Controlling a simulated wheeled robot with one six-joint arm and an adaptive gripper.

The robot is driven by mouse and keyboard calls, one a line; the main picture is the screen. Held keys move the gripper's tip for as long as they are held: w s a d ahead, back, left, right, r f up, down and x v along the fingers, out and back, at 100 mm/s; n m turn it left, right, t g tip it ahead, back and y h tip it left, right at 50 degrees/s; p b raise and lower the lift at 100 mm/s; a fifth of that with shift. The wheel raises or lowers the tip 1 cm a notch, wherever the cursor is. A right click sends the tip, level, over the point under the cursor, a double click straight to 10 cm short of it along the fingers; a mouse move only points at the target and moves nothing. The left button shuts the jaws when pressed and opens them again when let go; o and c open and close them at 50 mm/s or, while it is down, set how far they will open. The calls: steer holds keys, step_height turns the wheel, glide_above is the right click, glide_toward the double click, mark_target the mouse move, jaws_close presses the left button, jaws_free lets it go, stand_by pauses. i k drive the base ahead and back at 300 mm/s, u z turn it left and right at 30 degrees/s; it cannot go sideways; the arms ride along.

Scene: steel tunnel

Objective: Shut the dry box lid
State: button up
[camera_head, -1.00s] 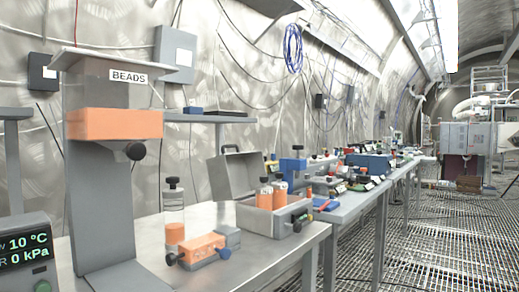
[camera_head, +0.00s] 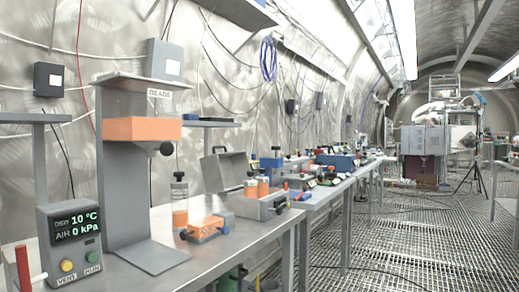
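The dry box (camera_head: 265,207) is a grey box on the steel bench, near the middle of the head view. Its grey lid (camera_head: 224,171) stands raised at the back, so the box is open. Jars with orange contents (camera_head: 256,186) stand in the box and rise above its rim. A dark knob or latch shows at its right front end. My gripper is not in view.
A stand labelled BEADS (camera_head: 140,130) rises from the bench at left. A control unit reading 10 °C and 0 kPa (camera_head: 75,240) sits nearer. The grating floor (camera_head: 370,240) at right looks clear.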

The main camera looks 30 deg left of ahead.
mark_target(226, 167)
steer(key=z, duration=0.15)
steer(key=i, duration=2.75)
steer(key=u, duration=1.65)
steer(key=i, duration=0.85)
steer(key=u, duration=0.85)
